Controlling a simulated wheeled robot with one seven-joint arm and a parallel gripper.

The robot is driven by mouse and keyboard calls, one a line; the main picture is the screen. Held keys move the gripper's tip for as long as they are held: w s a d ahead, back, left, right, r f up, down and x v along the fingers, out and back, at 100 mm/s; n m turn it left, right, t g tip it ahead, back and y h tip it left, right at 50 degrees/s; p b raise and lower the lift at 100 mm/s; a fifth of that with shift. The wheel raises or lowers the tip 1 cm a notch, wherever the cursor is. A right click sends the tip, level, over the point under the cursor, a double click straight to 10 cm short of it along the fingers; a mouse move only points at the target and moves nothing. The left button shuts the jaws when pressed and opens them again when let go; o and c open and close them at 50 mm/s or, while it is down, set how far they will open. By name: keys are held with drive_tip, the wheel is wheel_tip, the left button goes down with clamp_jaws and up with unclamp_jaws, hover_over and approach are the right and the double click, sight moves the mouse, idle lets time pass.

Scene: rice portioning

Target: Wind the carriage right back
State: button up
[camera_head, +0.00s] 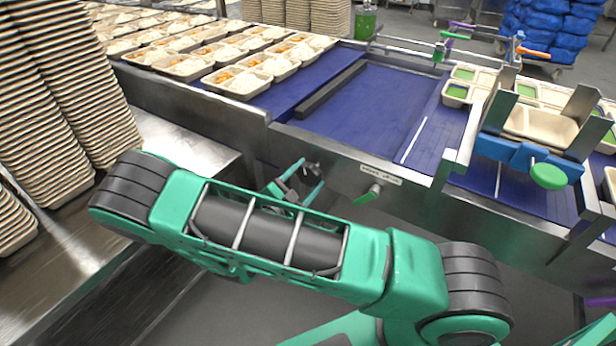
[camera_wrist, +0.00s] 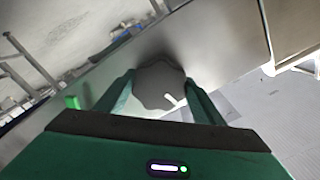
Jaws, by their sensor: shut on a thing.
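A dark grey knob (camera_wrist: 160,84) with a white mark sits on the steel front panel. In the wrist view my gripper (camera_wrist: 163,95) has its green fingers on both sides of the knob, shut on it. In the head view my gripper (camera_head: 308,180) reaches the panel below the blue belt, and the knob (camera_head: 312,169) shows small and partly hidden. A dark bar (camera_head: 318,92) lies across the blue belt (camera_head: 360,105) above it. A blue block with a green knob (camera_head: 549,176) stands at the right. I cannot tell which part is the carriage.
A green lever (camera_head: 371,193) is on the panel right of my gripper. Filled trays (camera_head: 243,80) stand on the belt left of the bar. Tall tray stacks (camera_head: 75,75) stand at the left on a steel table (camera_head: 170,145).

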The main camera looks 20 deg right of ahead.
drive_tip(key=shift+w+a+r, duration=0.1)
drive_tip(key=shift+w+a, duration=0.05)
drive_tip(key=shift+a, duration=0.05)
drive_tip(key=shift+m, duration=1.6)
drive_tip(key=o, duration=1.5)
drive_tip(key=shift+d, duration=0.1)
drive_tip(key=shift+v, duration=3)
drive_tip(key=shift+d, duration=0.1)
